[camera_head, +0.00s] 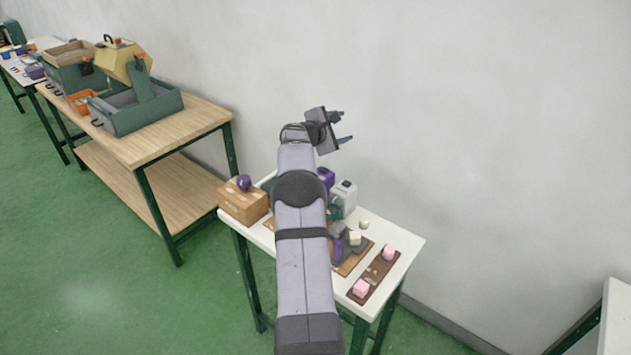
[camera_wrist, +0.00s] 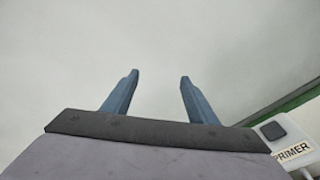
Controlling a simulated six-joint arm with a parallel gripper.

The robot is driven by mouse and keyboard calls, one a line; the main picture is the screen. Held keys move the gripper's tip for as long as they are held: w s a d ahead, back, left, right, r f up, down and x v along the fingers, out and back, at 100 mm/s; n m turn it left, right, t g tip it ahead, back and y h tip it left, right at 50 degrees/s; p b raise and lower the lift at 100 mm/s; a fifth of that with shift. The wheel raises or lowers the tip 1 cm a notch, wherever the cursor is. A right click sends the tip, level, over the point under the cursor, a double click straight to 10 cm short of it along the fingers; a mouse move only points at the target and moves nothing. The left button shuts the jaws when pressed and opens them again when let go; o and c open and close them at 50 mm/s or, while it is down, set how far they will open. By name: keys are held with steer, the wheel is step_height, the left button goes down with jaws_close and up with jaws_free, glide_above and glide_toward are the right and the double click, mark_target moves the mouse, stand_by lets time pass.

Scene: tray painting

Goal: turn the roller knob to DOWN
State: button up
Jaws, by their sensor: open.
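My gripper (camera_head: 341,127) is raised above the small white table, close to the grey wall, with its fingers spread and nothing between them. In the wrist view the two blue fingers (camera_wrist: 158,82) stand apart against the plain wall. I cannot make out a roller knob or a DOWN mark for certain. A purple round knob-like part (camera_head: 243,183) sits on a wooden box (camera_head: 243,203) at the table's left end; I cannot tell whether it is the roller knob. My arm hides the middle of the table.
The white table (camera_head: 408,243) holds a white container (camera_head: 346,197), labelled PRIMER in the wrist view (camera_wrist: 291,151), and a brown strip (camera_head: 376,272) with pink blocks. A wooden bench (camera_head: 205,115) with a green tray (camera_head: 135,118) stands left. The wall (camera_head: 480,120) is close behind.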

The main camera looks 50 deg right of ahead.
steer(key=s+a+f+m+t+y+p, duration=0.3)
steer(key=s+f+m+t+y+p, duration=0.15)
steer(key=t+y, duration=0.3)
steer(key=s+a+f+m+t+y+p, duration=0.1)
steer(key=s+a+f+m+t+y, duration=0.2)
steer(key=a, duration=0.5)
steer(key=s+a+m+t+y+p, duration=0.1)
steer(key=s+a+t+y, duration=0.15)
steer(key=s+a, duration=0.45)
steer(key=shift+g+y, duration=0.4)
steer(key=shift+w+a+f+p, duration=0.25)
steer(key=shift+w+f+p, duration=0.15)
steer(key=shift+w, duration=0.9)
steer(key=shift+w+a+f+p, duration=0.3)
steer(key=shift+w+p, duration=0.05)
steer(key=shift+w, duration=0.95)
steer(key=shift+w+a+f+p, duration=0.25)
steer(key=shift+w+f+p, duration=0.15)
steer(key=shift+w, duration=0.9)
steer(key=shift+x, duration=0.8)
steer(key=c, duration=1.1)
